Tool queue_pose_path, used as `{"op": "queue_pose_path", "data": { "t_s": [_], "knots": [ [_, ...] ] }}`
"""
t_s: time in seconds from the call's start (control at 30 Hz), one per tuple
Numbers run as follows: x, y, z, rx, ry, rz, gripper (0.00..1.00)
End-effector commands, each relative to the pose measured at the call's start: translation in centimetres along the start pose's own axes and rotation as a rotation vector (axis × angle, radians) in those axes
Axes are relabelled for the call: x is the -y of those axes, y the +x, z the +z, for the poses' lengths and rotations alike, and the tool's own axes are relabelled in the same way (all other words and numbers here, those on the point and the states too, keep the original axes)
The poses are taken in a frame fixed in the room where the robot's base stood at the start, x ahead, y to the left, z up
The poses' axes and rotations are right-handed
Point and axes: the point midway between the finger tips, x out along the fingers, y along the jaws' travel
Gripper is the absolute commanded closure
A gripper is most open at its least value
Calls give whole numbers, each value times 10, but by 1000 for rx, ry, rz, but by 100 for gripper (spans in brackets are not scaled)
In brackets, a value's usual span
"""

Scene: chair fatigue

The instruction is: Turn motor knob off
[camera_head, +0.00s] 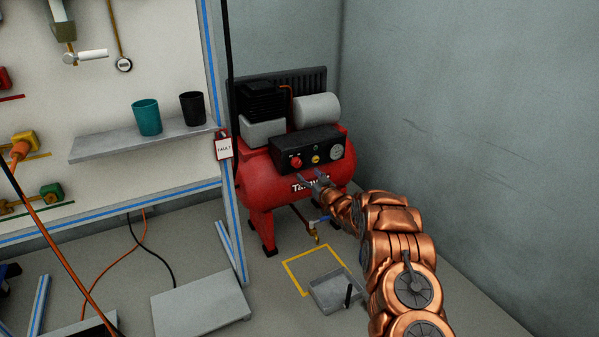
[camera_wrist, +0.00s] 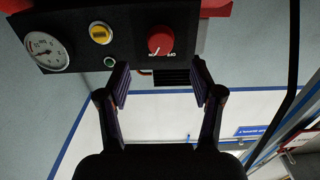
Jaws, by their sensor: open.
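The red motor knob (camera_wrist: 160,40) is on the black control panel (camera_wrist: 80,25) of the red compressor, with white OFF and ON lettering beside it in the wrist view. In the head view the knob (camera_head: 296,162) is at the left of the panel (camera_head: 312,140). My gripper (camera_wrist: 160,78) is open and empty. In the wrist view its fingertips are spread to either side below the knob, apart from it. In the head view my gripper (camera_head: 311,179) is just below and in front of the panel. The exact gap to the knob cannot be told.
The panel also holds a yellow button (camera_wrist: 100,34), a green button (camera_wrist: 110,62) and a gauge (camera_wrist: 46,51). A red FAULT tag (camera_head: 223,146) hangs on the frame at left. A grey tray (camera_head: 322,292) lies on the floor. A wall stands at right.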

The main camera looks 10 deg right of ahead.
Motion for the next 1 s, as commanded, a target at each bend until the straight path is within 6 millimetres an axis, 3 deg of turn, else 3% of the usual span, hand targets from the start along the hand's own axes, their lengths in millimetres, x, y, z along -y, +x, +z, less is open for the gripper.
{"op": "queue_pose_path", "data": {
  "t_s": [1.0],
  "knots": [
    [1, 70, 1, 1, -1, -2, 34]
  ]
}}
